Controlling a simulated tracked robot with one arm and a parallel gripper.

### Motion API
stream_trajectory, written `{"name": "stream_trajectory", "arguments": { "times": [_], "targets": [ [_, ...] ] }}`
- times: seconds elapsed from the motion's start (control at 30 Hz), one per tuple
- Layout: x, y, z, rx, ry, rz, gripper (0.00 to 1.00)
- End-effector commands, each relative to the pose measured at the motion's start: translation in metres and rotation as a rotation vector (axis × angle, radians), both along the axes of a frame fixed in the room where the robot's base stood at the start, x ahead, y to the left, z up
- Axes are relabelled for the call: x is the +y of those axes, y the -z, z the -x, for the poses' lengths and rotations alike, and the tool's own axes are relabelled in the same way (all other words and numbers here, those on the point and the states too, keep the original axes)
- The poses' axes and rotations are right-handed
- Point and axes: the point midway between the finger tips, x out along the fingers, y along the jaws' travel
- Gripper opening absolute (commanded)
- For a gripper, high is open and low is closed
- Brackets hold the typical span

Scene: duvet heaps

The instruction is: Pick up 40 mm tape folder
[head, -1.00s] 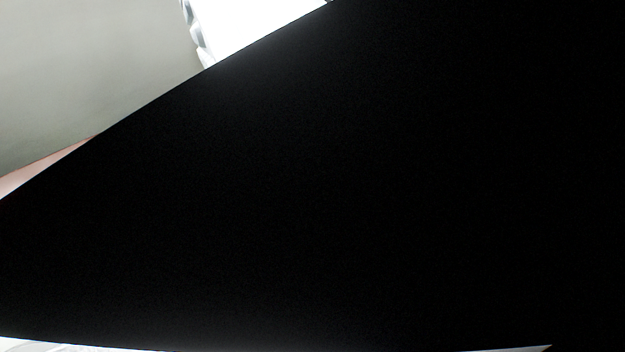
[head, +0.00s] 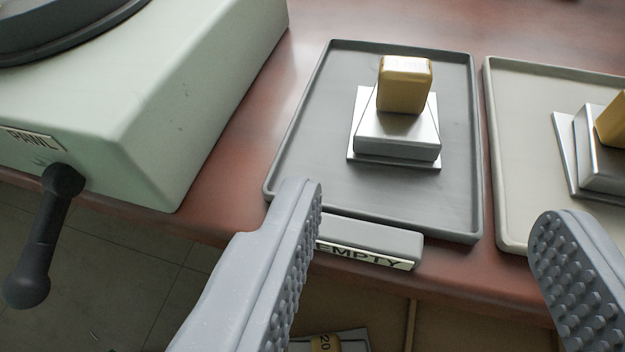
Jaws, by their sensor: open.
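A metal folder with a stepped silver base and a tan block-shaped knob (head: 404,88) stands upright on a dark grey tray (head: 318,150). Pale marking shows on top of the knob, but I cannot read a size. A similar silver and tan folder (head: 598,150) is partly cut off at the right edge, on a beige tray (head: 512,150). My gripper (head: 432,212) is open and empty, its two ribbed grey fingers wide apart. It is on the near side of the dark tray, with the first folder beyond the gap between the fingers.
A pale green machine (head: 185,100) with a black handle (head: 45,235) and a "PAWL" plate stands at the left. A grey block labelled "EMPTY" (head: 370,240) is at the dark tray's front. Below the reddish table edge (head: 460,275), a piece marked "20" (head: 328,343) shows.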

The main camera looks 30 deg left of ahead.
Motion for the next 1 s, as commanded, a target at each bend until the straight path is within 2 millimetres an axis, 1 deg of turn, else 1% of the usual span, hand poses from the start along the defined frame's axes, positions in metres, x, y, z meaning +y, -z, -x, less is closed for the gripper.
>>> {"name": "stream_trajectory", "arguments": {
  "times": [0.07,0.13,0.4,0.5,0.77,0.9,1.0],
  "targets": [
    [0.003,0.006,-0.005,0.0,-0.006,-0.009,0.56],
    [0.005,0.01,-0.014,0.0,-0.008,-0.01,0.56],
    [0.011,0.028,-0.059,-0.001,-0.007,-0.004,0.56],
    [0.013,0.031,-0.07,-0.001,-0.006,-0.004,0.56],
    [0.016,0.04,-0.084,0.001,-0.004,-0.005,0.56],
    [0.019,0.051,-0.102,0.003,-0.006,-0.006,0.56],
    [0.021,0.054,-0.114,0.0,-0.007,-0.004,0.56]
  ]
}}
